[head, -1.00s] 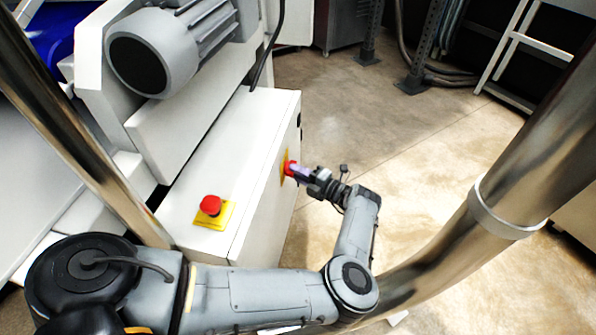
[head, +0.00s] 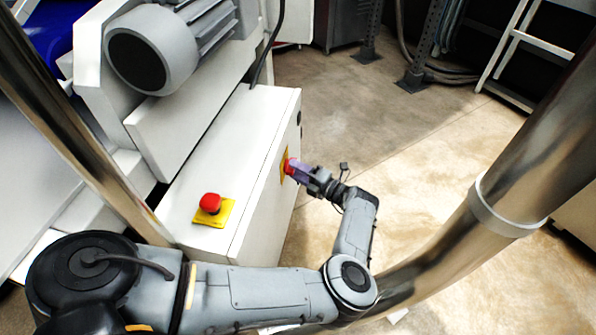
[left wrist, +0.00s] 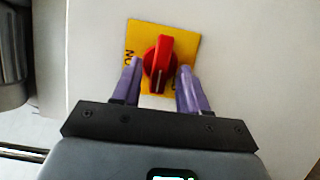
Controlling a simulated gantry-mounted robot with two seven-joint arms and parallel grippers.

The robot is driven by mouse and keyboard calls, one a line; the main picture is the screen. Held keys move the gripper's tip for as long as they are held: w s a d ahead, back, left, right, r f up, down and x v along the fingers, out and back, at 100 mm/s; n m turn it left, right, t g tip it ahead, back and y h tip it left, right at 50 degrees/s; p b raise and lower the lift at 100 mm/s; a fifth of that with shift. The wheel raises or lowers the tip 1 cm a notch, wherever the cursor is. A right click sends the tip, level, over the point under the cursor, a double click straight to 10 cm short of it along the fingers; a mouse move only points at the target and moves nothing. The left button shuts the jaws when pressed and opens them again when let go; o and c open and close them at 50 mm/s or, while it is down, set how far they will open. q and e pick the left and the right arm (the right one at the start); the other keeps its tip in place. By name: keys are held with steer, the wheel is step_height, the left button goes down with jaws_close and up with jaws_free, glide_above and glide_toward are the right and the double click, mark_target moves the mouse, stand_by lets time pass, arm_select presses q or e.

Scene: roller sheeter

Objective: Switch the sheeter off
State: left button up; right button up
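The sheeter is a white machine (head: 215,150) on the left of the head view. A red rotary switch (head: 290,166) on a yellow plate sits on its side face. In the left wrist view the red knob (left wrist: 158,64) stands on the yellow plate (left wrist: 190,40), its handle about upright in the picture. My left gripper (head: 298,169) is at this switch. Its purple fingers (left wrist: 159,72) are apart, one on each side of the knob's lower part, with small gaps showing. Whether either finger touches the knob is not clear. My right gripper is not in view.
A red push button (head: 210,203) on a yellow plate is on top of the white box. A grey motor (head: 150,50) sits above it. A metal post (head: 500,200) stands at the right. The floor (head: 400,120) beyond the arm is clear.

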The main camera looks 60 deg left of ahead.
arm_select(q)
steer(key=shift+d, duration=0.1)
steer(key=p+v, duration=0.2)
steer(key=v, duration=0.8)
steer(key=shift+d, duration=0.3)
steer(key=shift+w, duration=0.15)
stand_by(0.4)
